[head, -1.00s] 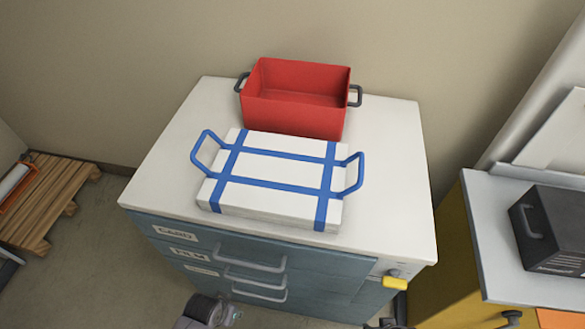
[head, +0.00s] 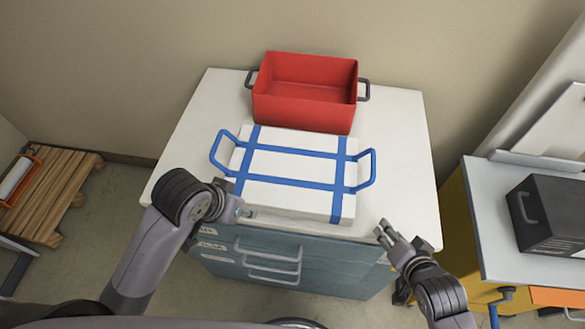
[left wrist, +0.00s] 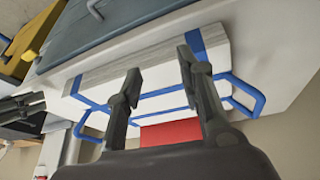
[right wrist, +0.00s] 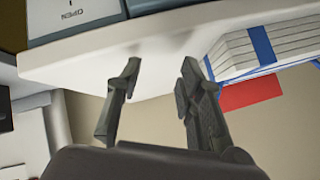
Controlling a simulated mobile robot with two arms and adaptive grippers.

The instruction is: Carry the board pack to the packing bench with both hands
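The board pack (head: 292,172) is a flat white stack with blue straps and a blue loop handle at each end. It lies on the white cabinet top (head: 400,135). It also shows in the left wrist view (left wrist: 150,78) and partly in the right wrist view (right wrist: 270,50). My left gripper (head: 243,210) is by the pack's near left corner; its fingers (left wrist: 158,78) are apart with nothing held. My right gripper (head: 381,230) is at the cabinet's front edge, right of the pack and short of the right handle; its fingers (right wrist: 160,75) are open and empty. I cannot make out the packing bench.
A red bin (head: 305,105) with dark handles stands behind the pack. Drawers (head: 270,262) with grey handles face me. At right, a grey-topped bench (head: 490,215) holds a dark box (head: 548,215). A wooden pallet (head: 55,190) lies on the floor at left.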

